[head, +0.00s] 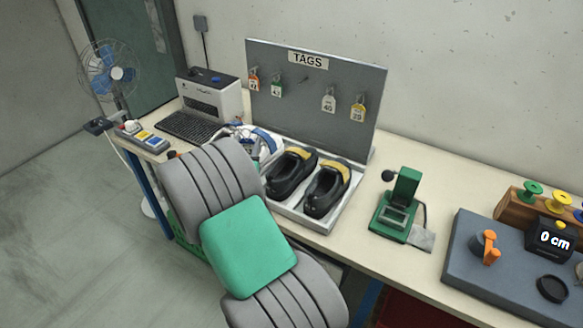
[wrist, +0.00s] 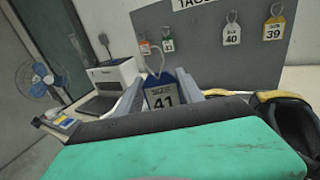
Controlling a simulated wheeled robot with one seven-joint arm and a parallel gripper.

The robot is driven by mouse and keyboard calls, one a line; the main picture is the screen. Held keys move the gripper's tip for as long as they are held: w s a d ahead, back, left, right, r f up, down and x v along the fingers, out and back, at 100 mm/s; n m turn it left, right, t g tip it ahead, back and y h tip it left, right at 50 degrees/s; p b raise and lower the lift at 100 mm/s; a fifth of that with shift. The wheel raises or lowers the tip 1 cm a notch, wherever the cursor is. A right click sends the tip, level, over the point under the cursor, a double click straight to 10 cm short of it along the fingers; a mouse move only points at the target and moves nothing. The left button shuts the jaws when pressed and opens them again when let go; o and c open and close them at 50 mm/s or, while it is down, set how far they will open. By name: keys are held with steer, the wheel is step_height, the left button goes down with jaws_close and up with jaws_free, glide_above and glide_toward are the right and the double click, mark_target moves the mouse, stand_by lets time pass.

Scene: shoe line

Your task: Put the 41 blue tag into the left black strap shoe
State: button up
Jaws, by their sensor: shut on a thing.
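My gripper (wrist: 162,92) is shut on the blue size 41 tag (wrist: 163,97), which stands upright between the fingers with its white loop above. In the head view my arm hides most of the gripper, and I cannot make out the tag there. The left black strap shoe (head: 285,178) lies in a white tray (head: 302,222) beside the right black shoe (head: 322,196). The held tag is apart from the shoes. In the wrist view, part of a black shoe (wrist: 296,118) shows at the right edge, partly hidden by my arm.
A grey TAGS board (head: 300,108) stands behind the tray, with orange, green, white and yellow tags hanging. A printer (head: 212,98) and keyboard (head: 188,124) are at left. A green press device (head: 398,210) stands right of the tray, with bare bench between them.

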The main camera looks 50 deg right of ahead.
steer(key=s+d+r+m+g+h, duration=0.2)
steer(key=s+d+g, duration=0.1)
steer(key=s+d, duration=0.55)
step_height(320, 180, down, 6)
steer(key=w+d+b, duration=0.1)
steer(key=d+b, duration=0.1)
steer(key=b, duration=0.3)
steer(key=shift+w+f, duration=0.25)
steer(key=o, duration=1.4)
steer(key=b+v, duration=0.1)
steer(key=v, duration=0.7)
steer(key=shift+w+r+b, duration=0.1)
steer(key=shift+r+b, duration=0.15)
steer(key=shift+b, duration=0.1)
